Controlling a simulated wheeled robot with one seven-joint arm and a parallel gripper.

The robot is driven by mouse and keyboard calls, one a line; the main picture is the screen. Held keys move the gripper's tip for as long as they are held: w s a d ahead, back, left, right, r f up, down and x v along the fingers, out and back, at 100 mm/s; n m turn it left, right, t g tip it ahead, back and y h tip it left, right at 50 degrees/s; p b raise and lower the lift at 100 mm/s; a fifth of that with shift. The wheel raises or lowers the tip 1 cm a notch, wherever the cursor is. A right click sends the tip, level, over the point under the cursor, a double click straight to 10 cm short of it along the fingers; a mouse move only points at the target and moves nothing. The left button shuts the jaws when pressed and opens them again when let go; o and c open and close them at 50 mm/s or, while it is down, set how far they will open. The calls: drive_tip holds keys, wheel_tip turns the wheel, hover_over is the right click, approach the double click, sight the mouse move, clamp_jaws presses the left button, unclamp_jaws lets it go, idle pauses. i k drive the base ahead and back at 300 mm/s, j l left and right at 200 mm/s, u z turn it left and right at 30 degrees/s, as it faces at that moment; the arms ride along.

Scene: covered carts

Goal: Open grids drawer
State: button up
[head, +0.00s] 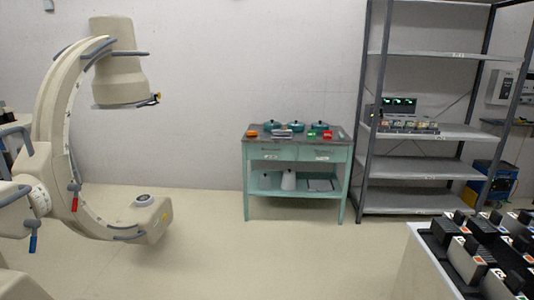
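A teal cart (247,180) stands against the back wall, near the middle of the head view. It has two drawers side by side under its top. The left drawer (271,154) and the right drawer (312,151) both look shut. Each seems to carry a small label, too small to read, so I cannot tell which is the grids drawer. My gripper is not in view.
Teal-lidded pots (295,126) and small coloured items stand on the cart. A C-arm machine (50,110) fills the left. A metal shelf (425,172) stands right of the cart. A table with dark boxes (428,262) is at front right. The floor before the cart is clear.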

sight(272, 144)
drive_tip(key=i+j, duration=0.1)
drive_tip(key=i, duration=5.1)
drive_tip(key=j+u, duration=0.05)
drive_tip(key=j, duration=0.1)
